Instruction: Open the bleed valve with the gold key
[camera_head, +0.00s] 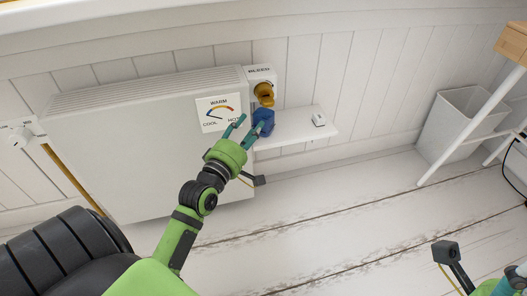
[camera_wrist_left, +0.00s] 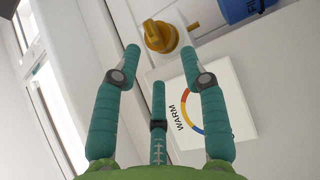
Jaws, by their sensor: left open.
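The gold key (camera_head: 264,93) sits on the white bleed valve plate (camera_head: 260,71) labelled BLEED, at the right end of the radiator. In the left wrist view the gold key (camera_wrist_left: 160,36) shows ahead of the fingertips, with a small gold stub beside it. My left gripper (camera_head: 251,122) is open and empty, its fingers spread below the key and apart from it; in the wrist view its fingers (camera_wrist_left: 162,56) point toward the key. A blue object (camera_head: 264,121) stands just past the fingertips. My right gripper (camera_head: 519,272) is only partly in view at the bottom right corner.
The white radiator (camera_head: 150,150) carries a WARM/COOL/HOT dial card (camera_head: 218,113). A white shelf (camera_head: 294,127) holds the blue object and a small white item (camera_head: 319,120). A white bin (camera_head: 458,122) and a white-legged stool (camera_head: 470,130) stand right. The floor between is clear.

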